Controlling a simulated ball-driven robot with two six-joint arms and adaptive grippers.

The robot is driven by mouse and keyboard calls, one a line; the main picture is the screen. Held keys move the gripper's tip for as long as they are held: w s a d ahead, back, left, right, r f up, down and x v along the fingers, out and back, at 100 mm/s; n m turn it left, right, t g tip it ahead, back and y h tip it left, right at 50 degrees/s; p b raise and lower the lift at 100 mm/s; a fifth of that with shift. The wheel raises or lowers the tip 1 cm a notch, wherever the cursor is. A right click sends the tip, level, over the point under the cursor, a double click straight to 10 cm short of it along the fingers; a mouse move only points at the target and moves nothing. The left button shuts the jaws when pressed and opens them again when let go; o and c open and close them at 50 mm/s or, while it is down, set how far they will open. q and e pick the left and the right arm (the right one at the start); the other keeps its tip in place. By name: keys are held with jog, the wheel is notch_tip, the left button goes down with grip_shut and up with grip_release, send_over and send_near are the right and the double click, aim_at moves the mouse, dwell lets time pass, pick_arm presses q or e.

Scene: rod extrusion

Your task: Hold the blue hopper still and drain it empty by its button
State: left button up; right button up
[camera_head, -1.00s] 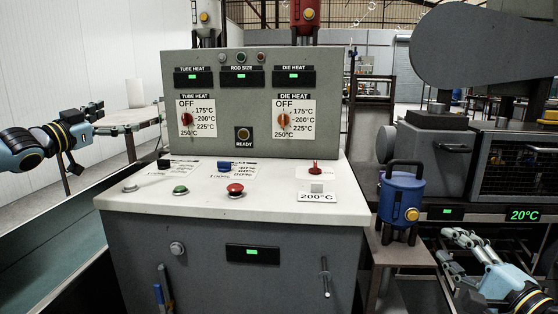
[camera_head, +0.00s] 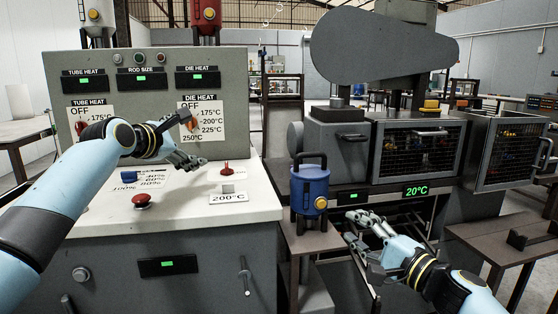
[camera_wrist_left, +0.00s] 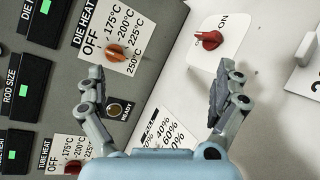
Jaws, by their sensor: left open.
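The blue hopper (camera_head: 306,187) with a black handle stands upright on a small brown stand (camera_head: 311,240) right of the console. Its round yellow button (camera_head: 320,203) faces forward. My left gripper (camera_head: 193,141) is open and empty over the console, left of the hopper and apart from it. In the left wrist view my left gripper (camera_wrist_left: 164,86) has its fingers wide apart above the panel; the hopper is not in that view. My right gripper (camera_head: 351,228) looks open and empty, just right of and below the hopper, with no clear contact.
A machine with a mesh guard (camera_head: 418,150) and a 20°C display (camera_head: 416,191) stands behind the right gripper. A brown table (camera_head: 500,240) is at the far right.

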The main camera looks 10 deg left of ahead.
aim_at(311, 172)
pick_arm(q)
jog(key=d+n+h, duration=0.1)
jog(key=d, duration=0.2)
jog(key=d+f+n+g+h, duration=0.1)
jog(key=d, duration=0.3)
jog(key=d+h, duration=0.1)
jog(key=d, duration=0.3)
jog(key=shift+d+f+n+g, duration=0.25)
jog(key=shift+f+n+g, duration=0.1)
jog(key=shift+n+g, duration=0.05)
jog(key=s+d+f+n+g+h, duration=0.1)
jog(key=s+d+n+g+h, duration=0.15)
jog(key=d, duration=0.95)
jog(key=shift+h, duration=0.25)
jog(key=x, duration=1)
jog(key=shift+w+d+f, duration=0.25)
jog(key=shift+w+d, duration=0.05)
jog(key=shift+w, duration=0.05)
jog(key=shift+f, duration=0.1)
jog(key=shift+c, duration=0.4)
jog(key=c, duration=1.6)
